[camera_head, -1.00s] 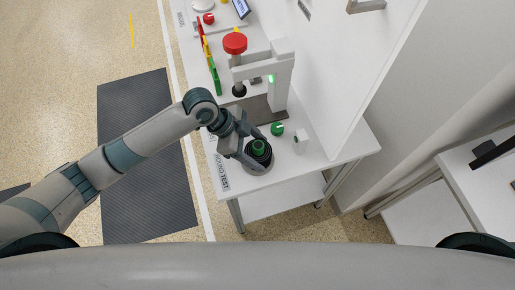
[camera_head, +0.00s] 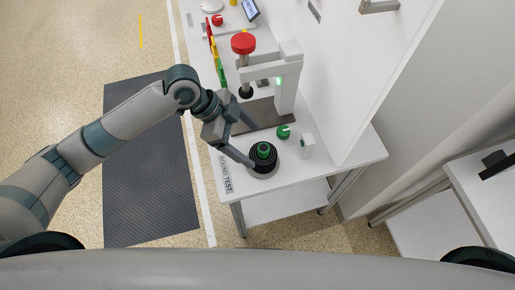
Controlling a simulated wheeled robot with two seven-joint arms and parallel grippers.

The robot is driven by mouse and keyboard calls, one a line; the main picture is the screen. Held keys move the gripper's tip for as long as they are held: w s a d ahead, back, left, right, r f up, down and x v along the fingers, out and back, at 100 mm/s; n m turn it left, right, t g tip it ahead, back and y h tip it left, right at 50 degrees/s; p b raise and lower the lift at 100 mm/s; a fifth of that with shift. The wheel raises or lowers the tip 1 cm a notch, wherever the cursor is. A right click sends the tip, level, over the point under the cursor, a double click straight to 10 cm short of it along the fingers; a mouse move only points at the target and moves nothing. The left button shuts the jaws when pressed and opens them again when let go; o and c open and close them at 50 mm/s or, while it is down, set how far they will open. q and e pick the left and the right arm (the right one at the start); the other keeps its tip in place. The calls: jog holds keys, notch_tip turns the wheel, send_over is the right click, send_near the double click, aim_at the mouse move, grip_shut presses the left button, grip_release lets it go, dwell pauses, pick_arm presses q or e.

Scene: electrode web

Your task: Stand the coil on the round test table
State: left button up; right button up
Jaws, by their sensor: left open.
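The coil (camera_head: 264,150), a small piece with a green top and dark windings, stands upright on the round test table (camera_head: 264,172), a grey disc with dark rings near the front of the white bench. The coil hides the middle of the disc. My left gripper (camera_head: 251,147) is open. Its fingers are spread beside and behind the coil; one fingertip ends close to the coil's left side. I cannot tell whether it touches. The gripper holds nothing. My right gripper is not in view.
A green knob (camera_head: 283,132) and a small white block (camera_head: 307,146) stand right of the coil. Behind is a white press frame (camera_head: 287,80) with a red knob (camera_head: 243,43). Coloured panels (camera_head: 217,57) stand at the bench's left edge. A dark mat (camera_head: 150,160) lies on the floor.

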pick_arm(q)
jog(key=shift+b+v, duration=0.4)
jog(key=shift+v, duration=2)
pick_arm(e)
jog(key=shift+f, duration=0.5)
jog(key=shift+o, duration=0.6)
